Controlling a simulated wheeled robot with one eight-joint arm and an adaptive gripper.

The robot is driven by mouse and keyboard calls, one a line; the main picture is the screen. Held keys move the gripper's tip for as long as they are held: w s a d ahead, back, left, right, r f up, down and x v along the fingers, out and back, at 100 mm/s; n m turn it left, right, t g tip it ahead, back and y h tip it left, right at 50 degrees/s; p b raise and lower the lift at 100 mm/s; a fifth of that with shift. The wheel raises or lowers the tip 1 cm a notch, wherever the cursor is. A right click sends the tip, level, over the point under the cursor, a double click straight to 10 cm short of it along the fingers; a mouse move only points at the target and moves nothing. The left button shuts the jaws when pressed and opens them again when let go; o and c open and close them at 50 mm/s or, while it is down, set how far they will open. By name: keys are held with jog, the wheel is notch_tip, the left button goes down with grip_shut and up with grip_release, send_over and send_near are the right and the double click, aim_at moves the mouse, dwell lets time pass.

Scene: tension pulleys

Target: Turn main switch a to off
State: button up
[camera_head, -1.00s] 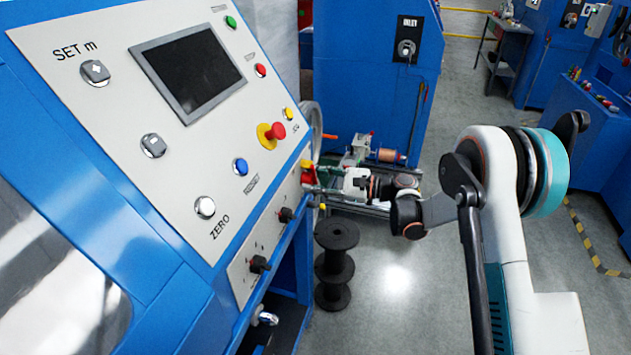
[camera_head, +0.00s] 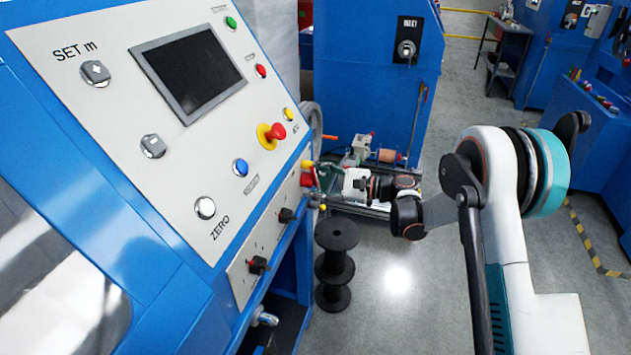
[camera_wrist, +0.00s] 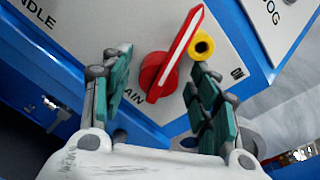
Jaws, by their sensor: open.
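The main switch (camera_wrist: 170,58) is a red rotary knob with a white stripe on a pale panel. In the wrist view its handle slants from lower left to upper right. Lettering ending in "AIN" and a small "ON" mark are beside it. My gripper (camera_wrist: 160,64) is open, with one green-padded finger on each side of the knob; I cannot tell whether either touches it. In the head view the red switch (camera_head: 307,180) is small at the panel's lower right edge, and my gripper (camera_head: 328,174) is beside it, partly hidden.
A yellow round part (camera_wrist: 202,44) is close to the knob and the right finger. The control panel (camera_head: 110,95) carries several buttons, a dark screen (camera_head: 187,72) and a red emergency stop (camera_head: 276,131). Black spools (camera_head: 337,265) stand on the floor below. Open floor lies to their right.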

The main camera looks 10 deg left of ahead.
jog(key=d, duration=1.2)
jog(key=shift+s+r, duration=0.35)
